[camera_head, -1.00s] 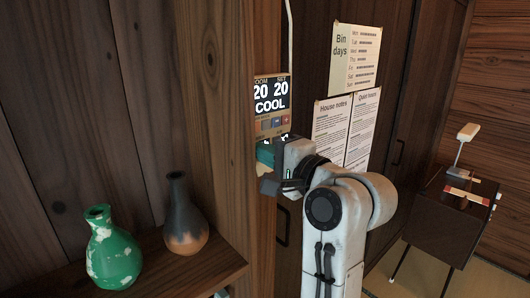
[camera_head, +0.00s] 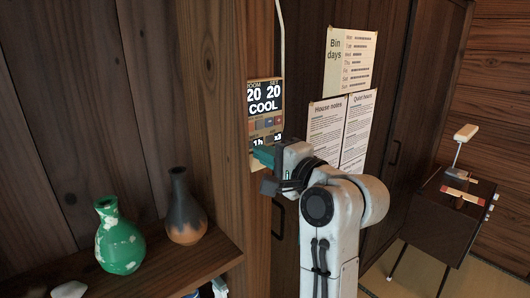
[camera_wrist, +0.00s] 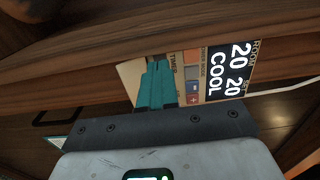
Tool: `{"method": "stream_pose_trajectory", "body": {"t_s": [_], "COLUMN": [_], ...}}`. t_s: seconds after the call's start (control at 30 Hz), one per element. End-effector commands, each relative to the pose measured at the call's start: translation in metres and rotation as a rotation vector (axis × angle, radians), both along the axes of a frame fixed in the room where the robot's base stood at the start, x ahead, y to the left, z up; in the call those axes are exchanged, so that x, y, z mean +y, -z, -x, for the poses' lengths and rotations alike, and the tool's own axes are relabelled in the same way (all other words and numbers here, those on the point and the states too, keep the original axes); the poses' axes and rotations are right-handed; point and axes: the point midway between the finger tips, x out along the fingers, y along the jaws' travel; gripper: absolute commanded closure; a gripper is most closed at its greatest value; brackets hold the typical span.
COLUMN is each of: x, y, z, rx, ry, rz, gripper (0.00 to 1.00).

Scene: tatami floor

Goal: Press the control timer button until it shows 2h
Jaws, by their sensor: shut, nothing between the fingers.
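The control panel (camera_head: 264,100) is fixed to the wooden post. Its screen reads 20, 20 and COOL, with small coloured buttons below. Lower down, a small timer readout (camera_head: 258,141) appears to show 1h. My gripper (camera_head: 262,155) is shut and empty, its teal fingers at the panel's lower part. In the wrist view, the panel (camera_wrist: 222,75) lies sideways, with the TIMER label beside my fingertips (camera_wrist: 160,66). The fingers hide part of the timer area and its button. I cannot tell whether the tips touch the panel.
A green vase (camera_head: 119,240) and a dark vase (camera_head: 185,208) stand on a shelf at the left. Paper notices (camera_head: 350,60) hang right of the panel. A dark cabinet (camera_head: 437,222) stands at the far right. A pale cord (camera_head: 282,40) runs up from the panel.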

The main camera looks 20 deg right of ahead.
Motion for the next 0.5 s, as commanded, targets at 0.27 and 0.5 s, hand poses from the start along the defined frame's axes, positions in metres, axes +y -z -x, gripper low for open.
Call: {"method": "stream_pose_trajectory", "body": {"t_s": [0.27,0.5], "x": [-0.009,-0.021], "y": [0.002,0.002], "z": [0.023,0.055], "rx": [0.001,0.001], "ry": [0.003,0.005], "rz": [0.001,0.001], "gripper": [1.00,1.00]}}
